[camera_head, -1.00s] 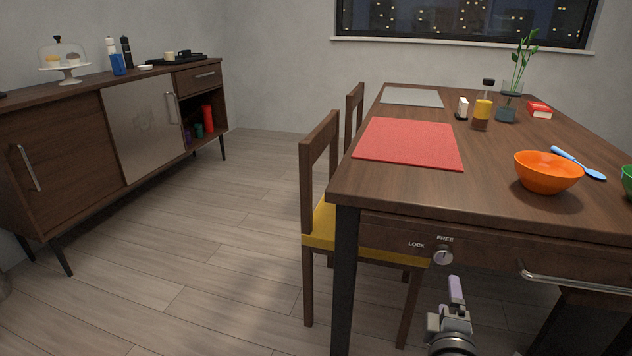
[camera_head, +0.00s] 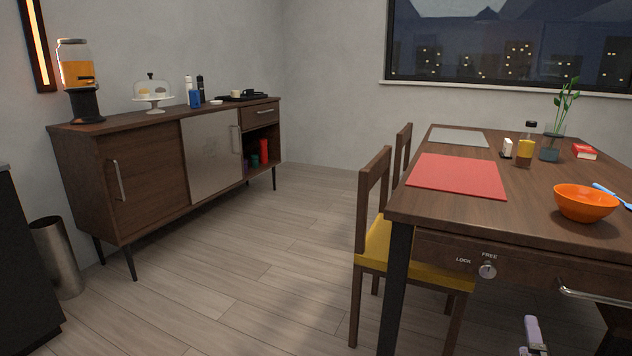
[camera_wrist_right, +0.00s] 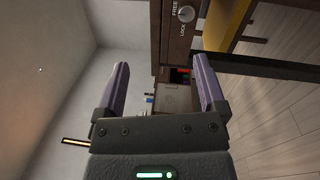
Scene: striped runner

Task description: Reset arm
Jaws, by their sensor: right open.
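My right gripper (camera_head: 533,337) shows at the bottom right of the head view, below the table's drawer front and apart from it. In the right wrist view its two purple fingers (camera_wrist_right: 165,92) stand wide apart with nothing between them. The lock knob (camera_head: 487,271) on the drawer front is above the gripper in the head view, and it also shows at the top of the right wrist view (camera_wrist_right: 186,14). My left gripper is not in view.
The dining table (camera_head: 450,212) carries a red mat (camera_head: 457,175), an orange bowl (camera_head: 585,203) and bottles. A chair (camera_head: 375,240) stands at its left side. A sideboard (camera_head: 150,185) and a metal bin (camera_head: 58,258) are on the left. The floor between is clear.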

